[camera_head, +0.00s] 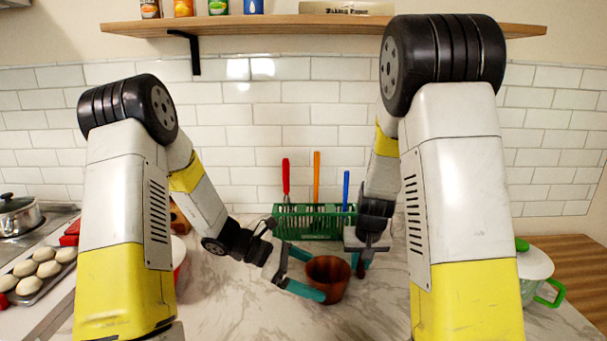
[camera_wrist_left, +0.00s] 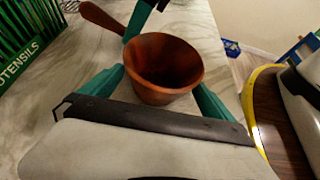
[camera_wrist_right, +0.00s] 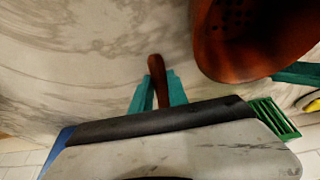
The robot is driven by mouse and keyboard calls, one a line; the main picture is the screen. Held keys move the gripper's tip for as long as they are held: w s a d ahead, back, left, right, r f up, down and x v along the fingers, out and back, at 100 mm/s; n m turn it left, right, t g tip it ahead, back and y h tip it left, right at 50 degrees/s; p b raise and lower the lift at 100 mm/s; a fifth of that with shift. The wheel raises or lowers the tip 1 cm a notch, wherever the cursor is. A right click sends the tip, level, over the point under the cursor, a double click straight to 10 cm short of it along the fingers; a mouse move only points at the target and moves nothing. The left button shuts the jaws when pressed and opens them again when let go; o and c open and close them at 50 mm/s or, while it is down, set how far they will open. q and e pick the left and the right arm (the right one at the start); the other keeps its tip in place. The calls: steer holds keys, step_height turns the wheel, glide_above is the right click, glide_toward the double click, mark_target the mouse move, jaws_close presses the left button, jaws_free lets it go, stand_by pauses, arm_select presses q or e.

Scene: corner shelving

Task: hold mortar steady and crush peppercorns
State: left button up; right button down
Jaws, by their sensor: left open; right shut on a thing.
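A brown wooden mortar (camera_head: 328,278) stands on the marble counter. My left gripper (camera_head: 314,277) is open, with one teal finger on each side of the mortar; the left wrist view shows the mortar (camera_wrist_left: 165,75) between them, and I cannot tell whether they touch it. My right gripper (camera_head: 360,262) is shut on a brown pestle (camera_head: 361,271), just right of the mortar. In the right wrist view the pestle (camera_wrist_right: 156,68) sticks out between the fingers, outside the mortar (camera_wrist_right: 220,60). Dark specks, likely peppercorns (camera_wrist_right: 236,17), show inside the mortar.
A green utensil basket (camera_head: 310,222) with red, orange and blue handles stands behind the mortar. A white pot with green handles (camera_head: 535,265) is at the right, near a wooden board (camera_head: 575,268). A tray of buns (camera_head: 38,272) is at the left. Counter in front is clear.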

mark_target(324, 281)
arm_select(q)
steer(key=shift+x, duration=1.6)
steer(key=c, duration=0.6)
